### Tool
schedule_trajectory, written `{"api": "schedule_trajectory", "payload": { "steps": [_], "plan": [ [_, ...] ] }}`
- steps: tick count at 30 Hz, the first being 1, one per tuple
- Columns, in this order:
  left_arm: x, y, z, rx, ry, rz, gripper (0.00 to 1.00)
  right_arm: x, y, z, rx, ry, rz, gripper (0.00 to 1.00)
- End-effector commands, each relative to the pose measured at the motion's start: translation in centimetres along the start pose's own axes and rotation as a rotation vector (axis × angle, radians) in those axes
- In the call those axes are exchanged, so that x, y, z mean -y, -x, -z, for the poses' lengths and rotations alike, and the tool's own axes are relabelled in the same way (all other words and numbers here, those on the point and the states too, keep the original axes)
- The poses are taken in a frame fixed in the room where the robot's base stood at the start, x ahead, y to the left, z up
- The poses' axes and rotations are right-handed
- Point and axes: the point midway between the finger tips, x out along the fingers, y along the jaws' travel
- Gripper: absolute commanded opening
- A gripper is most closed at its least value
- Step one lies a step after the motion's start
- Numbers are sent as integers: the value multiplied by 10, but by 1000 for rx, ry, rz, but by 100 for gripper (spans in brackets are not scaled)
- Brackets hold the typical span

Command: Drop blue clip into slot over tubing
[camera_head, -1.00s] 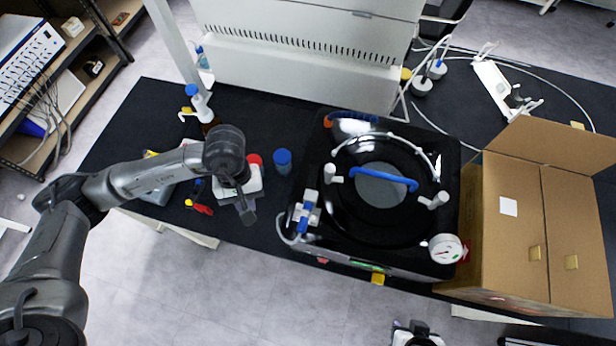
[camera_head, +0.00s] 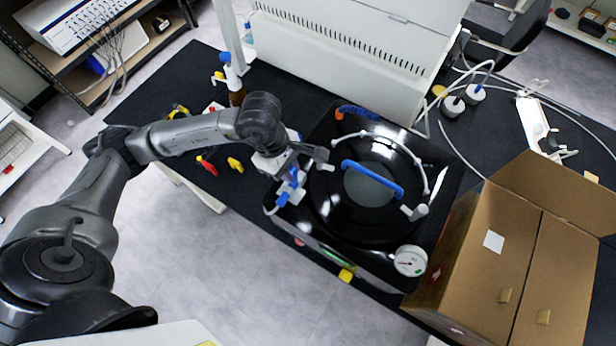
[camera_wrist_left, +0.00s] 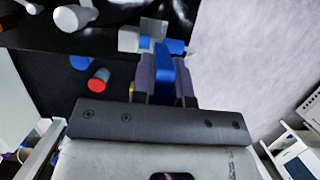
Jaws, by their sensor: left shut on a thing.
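My left gripper (camera_head: 294,172) is above the white and blue fitting (camera_head: 288,192) on the left edge of the black round-lidded chamber. In the left wrist view its two purple-grey fingers (camera_wrist_left: 164,80) are shut on a blue clip (camera_wrist_left: 162,66). The clip's far end reaches the white and blue fitting (camera_wrist_left: 130,40); I cannot tell whether it touches the fitting or sits in a slot. Pale tubing (camera_head: 270,207) loops from the fitting's left side. The gripper partly hides the clip and fitting in the head view. My right gripper is not in view.
The black chamber (camera_head: 330,225) has a blue-handled lid and a pressure gauge (camera_head: 410,260). An open cardboard box (camera_head: 480,290) stands to its right. Red and yellow tools (camera_head: 207,166) lie left of the gripper. A wash bottle (camera_head: 234,80) stands behind. Red- and blue-capped containers (camera_wrist_left: 97,82) show in the wrist view.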

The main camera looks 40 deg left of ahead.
Motion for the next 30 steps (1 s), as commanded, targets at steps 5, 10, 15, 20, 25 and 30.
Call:
{"api": "schedule_trajectory", "payload": {
  "steps": [5, 10, 15, 20, 25, 30],
  "plan": [
    [0, -2, 1, -1, 2, 0, 0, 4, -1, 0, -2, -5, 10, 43],
    [0, -7, 2, 0, 2, 1, 0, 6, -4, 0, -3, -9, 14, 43],
    [0, -16, 5, -1, 2, 1, 0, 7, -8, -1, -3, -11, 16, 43],
    [0, -26, 8, 0, 2, 0, 0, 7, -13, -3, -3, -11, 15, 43],
    [0, -39, 12, 0, 1, 1, 0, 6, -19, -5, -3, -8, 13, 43],
    [0, -51, 16, -1, 1, 0, 0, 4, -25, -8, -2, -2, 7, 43]
  ]
}}
